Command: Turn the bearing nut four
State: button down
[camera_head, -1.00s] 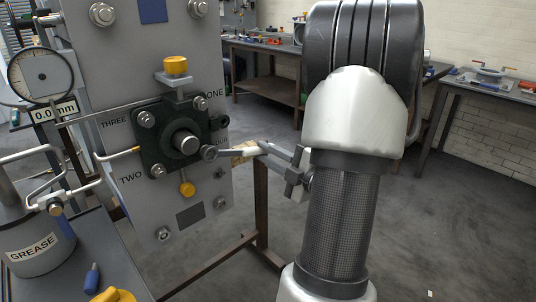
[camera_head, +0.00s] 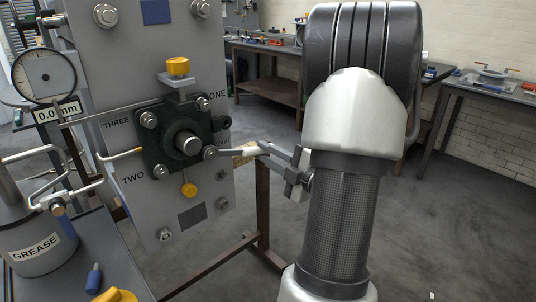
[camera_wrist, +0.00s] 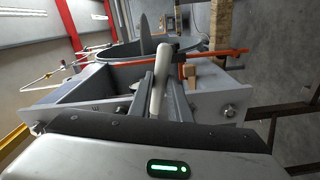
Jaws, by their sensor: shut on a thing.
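The dark square bearing housing (camera_head: 160,158) sits on a grey upright plate (camera_head: 205,75), with a round shaft end (camera_head: 190,145) at its middle. Corner nuts show by the labels ONE, THREE and TWO. The nut at the right corner (camera_head: 210,152) is by the tool's far end; its label is not readable now. My gripper (camera_head: 264,149) is to the right of the housing, shut on a slim tool. In the wrist view a pale tool handle (camera_wrist: 158,85) lies between the fingers. I cannot tell whether the tool's head is seated on the nut.
A dial gauge (camera_head: 44,77) stands at the left. A grease pot (camera_head: 38,240) with a bent pipe is below it, on a bench with a blue-handled tool (camera_head: 94,277). Yellow caps (camera_head: 178,67) stick out from the housing. Open floor lies to the right, with workbenches (camera_head: 490,100) behind.

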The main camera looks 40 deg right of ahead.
jog(key=shift+w, duration=0.35)
jog(key=c, duration=1.6)
grip_release()
jog(key=c, duration=0.4)
